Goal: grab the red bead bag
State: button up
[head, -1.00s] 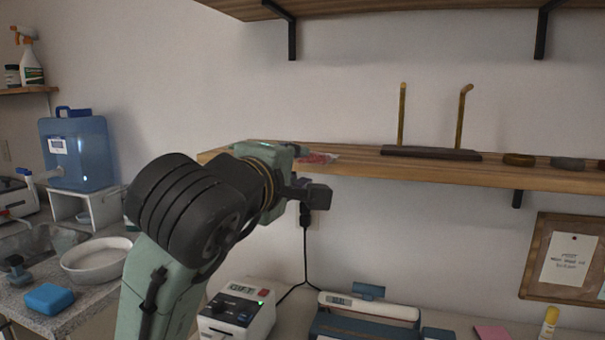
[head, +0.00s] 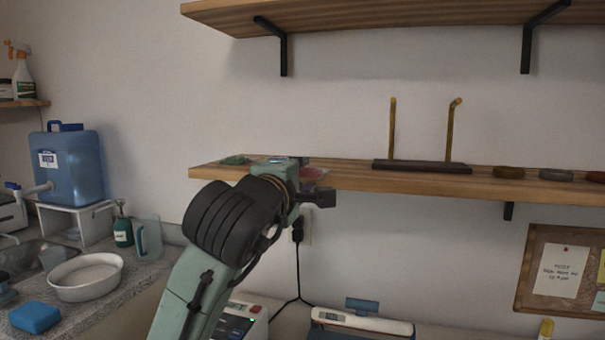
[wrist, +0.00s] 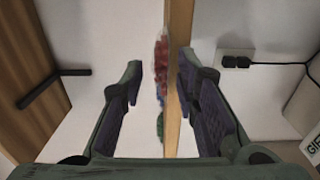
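The red bead bag (wrist: 161,52) lies on the wooden shelf, seen edge-on and sideways in the wrist view. In the head view the red bag (head: 313,173) shows just right of my wrist, partly hidden by it. My gripper (wrist: 160,82) is open and empty. Its two fingers stand either side of the line of bags and the shelf edge, with the red bag beyond the fingertips. Whether a finger touches anything I cannot tell.
A blue bag (wrist: 159,92) and a green bag (wrist: 160,126) lie in line with the red one. The green bag also shows in the head view (head: 235,160). The shelf board (head: 420,184) has a dark stand (head: 422,166) farther right. An upper shelf (head: 350,14) hangs above.

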jog(key=shift+w+d, duration=0.1)
jog(key=shift+w, duration=0.25)
grip_shut()
dwell(0.7)
notch_tip(320, 180, up, 3)
jog(key=shift+f+p, duration=0.2)
jog(key=shift+p, duration=0.9)
jog(key=s+a+r+p, duration=0.2)
jog(key=s, duration=0.4)
jog(key=s+a+r+p, duration=0.2)
jog(key=s+r, duration=0.1)
jog(key=s, duration=0.4)
jog(key=shift+s+a, duration=0.15)
jog(key=shift+s, duration=0.05)
